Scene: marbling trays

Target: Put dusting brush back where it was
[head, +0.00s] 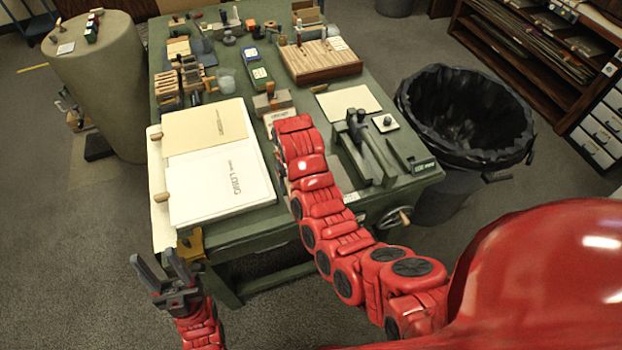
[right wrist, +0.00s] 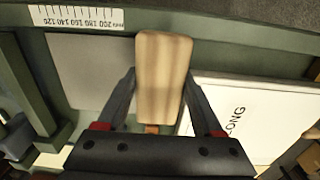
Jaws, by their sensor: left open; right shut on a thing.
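The dusting brush seems to be the pale wooden piece (right wrist: 163,70) between the fingers of my right gripper (right wrist: 161,82) in the right wrist view. A small orange-brown part shows at its lower end; no bristles are visible. My right gripper is shut on it over the table, between a grey plate and the white booklet. In the head view my red right arm hides this gripper and the brush. My left gripper (head: 156,260) is open and empty, in front of the table's near left corner.
A black-lined bin (head: 465,115) stands right; a round pedestal (head: 98,80) stands left. A ruler (right wrist: 75,17) runs along the table edge.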

